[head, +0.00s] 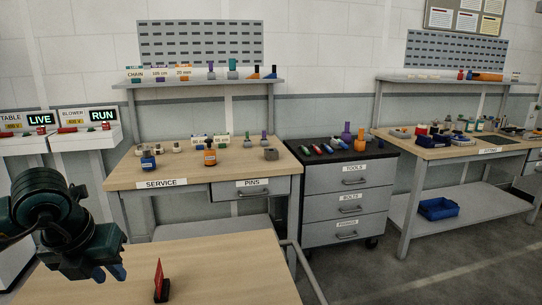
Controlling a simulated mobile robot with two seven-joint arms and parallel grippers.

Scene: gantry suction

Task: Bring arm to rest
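My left arm comes in from the left edge, dark green, bent down over the near wooden table (225,272). My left gripper (108,272) is at the table's left side, fingertips pointing down and towards the right. Its blue fingertips show a small gap between them, and nothing is seen held. A red upright piece on a black base (159,281) stands on the table to the right of the gripper, apart from it. My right arm and gripper are not in view.
A service bench (120,178) with bottles and small parts stands behind. A grey drawer cabinet (345,206) stands right of it, then another bench (430,150) with a blue bin (438,208) on its lower shelf. A grey rail (303,270) runs by the near table's right edge.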

